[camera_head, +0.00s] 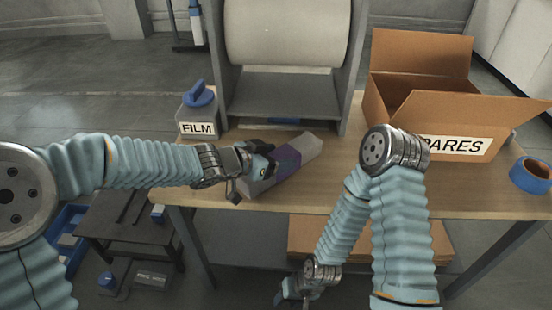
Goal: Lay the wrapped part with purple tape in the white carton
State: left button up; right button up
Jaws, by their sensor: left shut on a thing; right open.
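The wrapped part (305,148) is a long grey bundle with a purple tape band around its middle. It lies slantwise at the table's front edge, below the roll stand. My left gripper (264,168) is shut on the wrapped part near its left end, and its fingers hide some of it. I cannot tell whether the part touches the table. My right gripper (287,296) is open and low, in front of the table and below its top. I see no white carton; the open carton (415,112) in view is brown and labelled with a partly hidden word ending "PARES".
A large pale roll (287,30) stands in a grey stand (280,95) at the back. A grey FILM box (197,122) with a blue top is left of it. A blue tape roll (530,176) lies at the right. Flat brown cardboard (430,245) is under the wooden table (470,200).

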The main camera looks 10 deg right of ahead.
pick_arm(q)
jog(key=o, duration=1.7)
jog(key=shift+c, duration=0.2)
